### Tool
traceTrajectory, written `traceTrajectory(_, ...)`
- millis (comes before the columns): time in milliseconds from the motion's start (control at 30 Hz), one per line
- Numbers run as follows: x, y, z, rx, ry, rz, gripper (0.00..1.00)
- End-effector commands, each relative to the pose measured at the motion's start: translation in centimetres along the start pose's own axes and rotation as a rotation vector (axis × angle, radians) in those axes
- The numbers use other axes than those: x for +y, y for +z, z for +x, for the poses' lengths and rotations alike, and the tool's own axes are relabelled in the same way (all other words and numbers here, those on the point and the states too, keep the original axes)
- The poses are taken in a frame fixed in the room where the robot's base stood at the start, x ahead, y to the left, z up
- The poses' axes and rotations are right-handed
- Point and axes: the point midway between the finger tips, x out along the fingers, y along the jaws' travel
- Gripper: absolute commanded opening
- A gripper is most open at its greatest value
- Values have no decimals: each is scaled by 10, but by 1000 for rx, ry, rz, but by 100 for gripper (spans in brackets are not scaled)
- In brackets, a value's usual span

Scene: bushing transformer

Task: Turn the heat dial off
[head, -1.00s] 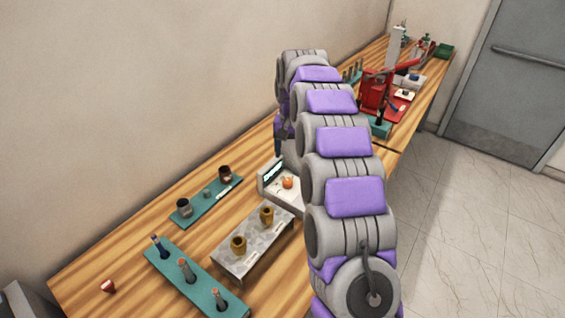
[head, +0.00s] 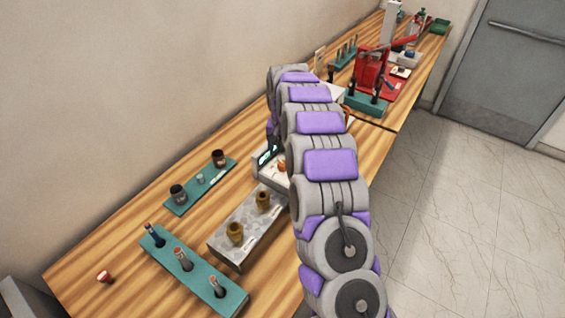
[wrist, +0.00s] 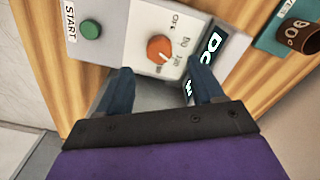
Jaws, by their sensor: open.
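The heat dial is an orange round knob (wrist: 160,49) on the white face of a control box (wrist: 135,22) in the wrist view. A printed scale with an OFF mark surrounds it. My gripper (wrist: 160,82) is open, with its two dark blue fingers below the dial in the picture, one to each side. No contact between the fingers and the dial is visible. In the head view the orange dial (head: 282,166) shows partly beside my arm, which hides much of the box. My gripper is hidden in the head view.
A green button (wrist: 91,29) labelled START and a dark display (wrist: 208,58) flank the dial. A grey block with two brass bushings (head: 247,226), teal holders (head: 192,270) and a red press (head: 371,72) stand on the wooden bench. Floor right of the bench is clear.

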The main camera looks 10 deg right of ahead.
Motion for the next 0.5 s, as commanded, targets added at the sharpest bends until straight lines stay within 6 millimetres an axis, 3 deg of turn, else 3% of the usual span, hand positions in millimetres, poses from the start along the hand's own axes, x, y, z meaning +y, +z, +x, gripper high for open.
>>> traceTrajectory(200,1,1,41,-3,1,0,67)
traceTrajectory(500,1,1,62,-3,1,0,67)
